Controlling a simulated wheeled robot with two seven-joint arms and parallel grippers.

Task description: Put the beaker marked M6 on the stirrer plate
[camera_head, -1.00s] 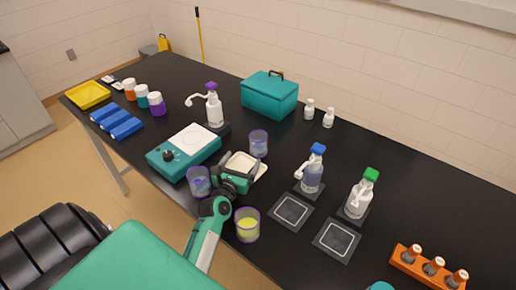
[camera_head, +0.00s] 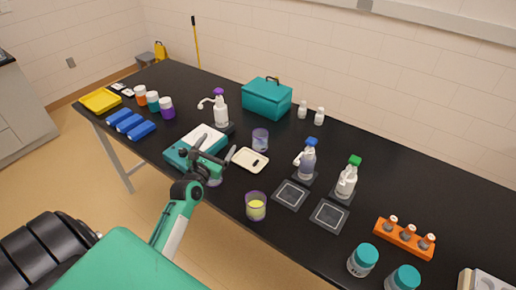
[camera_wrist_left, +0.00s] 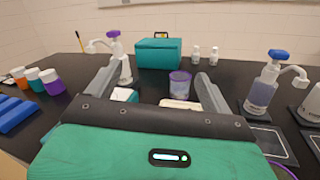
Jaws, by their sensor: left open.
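The stirrer plate (camera_head: 178,153) is a teal box with a white top, left of centre in the head view, partly behind my left gripper. My left gripper (camera_head: 215,148) is open and empty, above the stirrer's right front edge. A clear purple-tinted beaker (camera_head: 260,139) stands behind and right of it; in the left wrist view this beaker (camera_wrist_left: 180,84) shows beyond and between the open fingers. A second beaker (camera_head: 215,181) is mostly hidden below the gripper. A third beaker (camera_head: 256,206) holds yellow liquid near the front edge. I cannot read the mark on any beaker. My right gripper is out of view.
A cream tray (camera_head: 241,163) with a small dark item lies right of the gripper. Pump bottles (camera_head: 307,163) stand by dark square pads (camera_head: 291,195). A teal box (camera_head: 266,98) is at the back. An orange rack (camera_head: 404,239) stands right.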

